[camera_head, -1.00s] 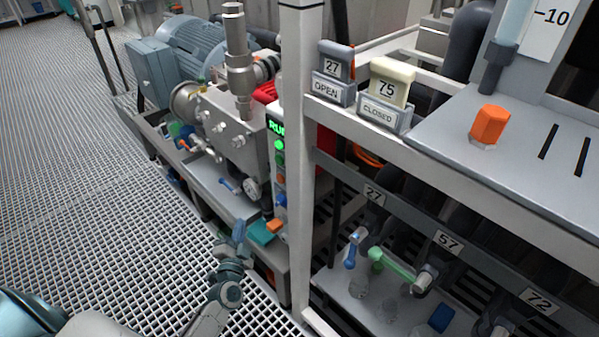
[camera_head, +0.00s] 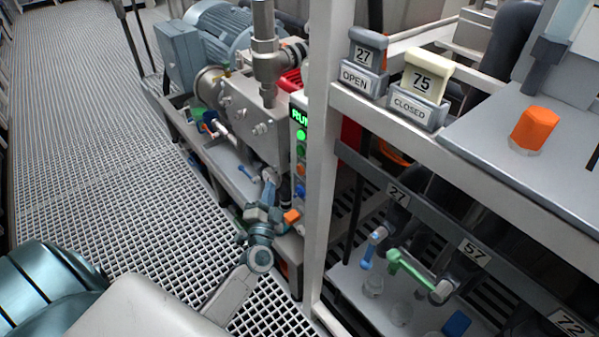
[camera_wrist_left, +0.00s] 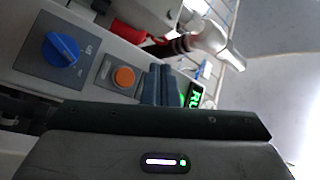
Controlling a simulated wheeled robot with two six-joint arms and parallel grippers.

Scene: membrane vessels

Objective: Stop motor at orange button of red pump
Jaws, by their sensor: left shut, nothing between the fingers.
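The control panel (camera_head: 299,160) stands left of the white post, with a lit green RUN display (camera_head: 300,117) that also shows in the left wrist view (camera_wrist_left: 194,97). In that view the round orange button (camera_wrist_left: 123,76) sits on a grey plate between a blue knob (camera_wrist_left: 60,49) and my fingers. A red pump part (camera_head: 290,80) shows behind the panel. My left gripper (camera_head: 269,182) is shut and empty, left of the panel. In the left wrist view its fingertips (camera_wrist_left: 160,84) appear beside the orange button, covering part of the panel; contact cannot be told. My right gripper is out of view.
The white post (camera_head: 325,150) stands close right of the panel. A rack with number signs, a green handle (camera_head: 408,268) and an orange hex knob (camera_head: 534,128) fills the right. A blue motor (camera_head: 222,38) stands behind. The grating floor (camera_head: 100,150) is open at left.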

